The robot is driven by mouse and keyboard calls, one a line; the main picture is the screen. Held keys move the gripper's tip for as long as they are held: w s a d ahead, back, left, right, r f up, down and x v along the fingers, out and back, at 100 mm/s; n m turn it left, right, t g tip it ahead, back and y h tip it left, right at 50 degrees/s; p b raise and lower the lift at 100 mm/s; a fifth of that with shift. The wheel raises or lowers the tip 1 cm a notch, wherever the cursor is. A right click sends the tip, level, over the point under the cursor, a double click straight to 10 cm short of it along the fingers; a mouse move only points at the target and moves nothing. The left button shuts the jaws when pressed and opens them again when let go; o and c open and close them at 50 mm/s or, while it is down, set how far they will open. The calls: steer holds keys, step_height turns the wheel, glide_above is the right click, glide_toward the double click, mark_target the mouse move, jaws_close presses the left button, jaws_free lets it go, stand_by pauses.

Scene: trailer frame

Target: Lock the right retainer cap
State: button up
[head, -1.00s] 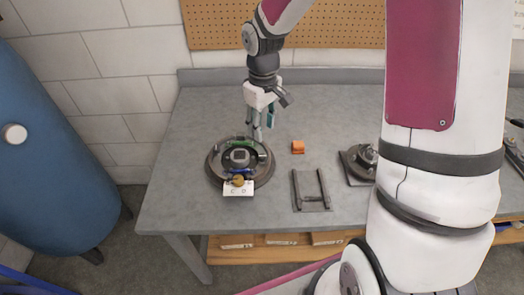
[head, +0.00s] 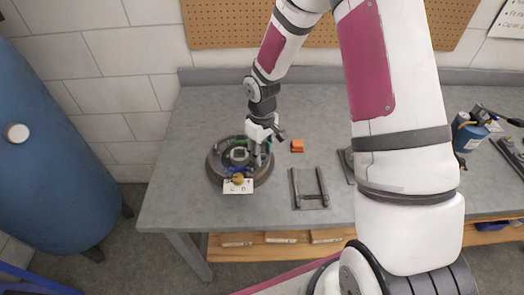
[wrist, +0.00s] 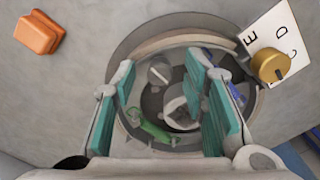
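A round dark fixture (head: 213,172) sits on the grey bench, with a green part (wrist: 152,131) and a blue part (wrist: 236,92) inside its ring. A small grey round cap with a raised bar (wrist: 160,71), apparently the right retainer cap, is on the fixture's right side as the head sees it. My gripper (head: 257,160) points down over that side. In the wrist view its teal-padded fingers are apart, one on each side of the cap, with visible gaps. I cannot tell whether the fingertips reach the cap's height. In the head view my gripper hides the cap.
A lettered white card (head: 238,187) with a brass knob (wrist: 270,65) stands at the fixture's front. An orange block (head: 297,146) and a grey bracket (head: 311,188) lie to the right. A blue canister (head: 468,132) stands farther right. The bench left of the fixture is clear.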

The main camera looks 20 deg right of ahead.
jaws_close()
steer(key=shift+m, duration=0.3)
steer(key=m, duration=0.3)
steer(key=shift+m, duration=0.4)
steer(key=m, duration=0.4)
steer(key=shift+m, duration=0.3)
steer(key=m, duration=0.4)
steer(key=shift+m, duration=2.4)
